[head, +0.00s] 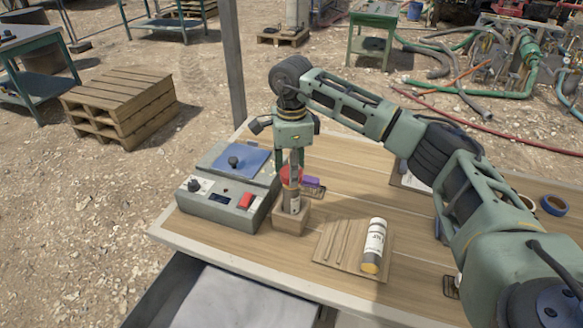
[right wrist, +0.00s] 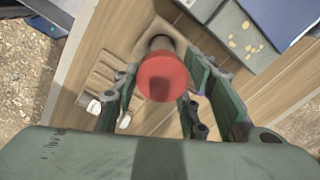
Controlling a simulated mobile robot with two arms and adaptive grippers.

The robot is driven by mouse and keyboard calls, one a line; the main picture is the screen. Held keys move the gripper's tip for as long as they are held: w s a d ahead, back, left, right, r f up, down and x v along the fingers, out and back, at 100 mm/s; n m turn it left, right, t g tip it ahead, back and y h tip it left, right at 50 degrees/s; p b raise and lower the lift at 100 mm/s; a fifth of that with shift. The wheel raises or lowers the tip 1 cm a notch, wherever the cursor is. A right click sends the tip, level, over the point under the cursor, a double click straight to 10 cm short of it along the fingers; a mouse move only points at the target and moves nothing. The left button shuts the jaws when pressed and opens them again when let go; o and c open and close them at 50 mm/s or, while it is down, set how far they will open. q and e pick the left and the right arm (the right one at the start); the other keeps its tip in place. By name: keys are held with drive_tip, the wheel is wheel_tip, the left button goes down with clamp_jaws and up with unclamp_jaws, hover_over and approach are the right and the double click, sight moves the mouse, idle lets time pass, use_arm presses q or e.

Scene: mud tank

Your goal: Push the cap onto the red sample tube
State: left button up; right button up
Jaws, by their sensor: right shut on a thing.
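A sample tube (head: 292,203) stands upright in a small wooden block (head: 290,217) on the table. The red cap (head: 288,174) is at the top of the tube; whether it sits fully down is hard to tell. My right gripper (head: 292,172) comes from above, its fingers pointing down, and is shut on the cap. In the right wrist view the cap (right wrist: 163,78) shows as a red disc between the fingers, with part of the tube (right wrist: 161,43) behind it. My left gripper is not in view.
A grey device with a blue plate (head: 243,160) stands close left of the block. A white bottle (head: 375,240) lies on a grooved wooden board (head: 335,246) to the right. A purple object (head: 313,183) lies behind the block. A tape roll (head: 554,205) is at the far right.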

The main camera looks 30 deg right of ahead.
drive_tip(key=shift+f+b, duration=1.05)
drive_tip(key=shift+f, duration=0.55)
idle(2.6)
drive_tip(key=o, duration=0.8)
drive_tip(key=shift+o, duration=0.8)
drive_tip(key=o, duration=0.4)
drive_tip(key=shift+o, duration=0.2)
drive_tip(key=shift+r+p, duration=2.25)
drive_tip(key=shift+r, duration=1.3)
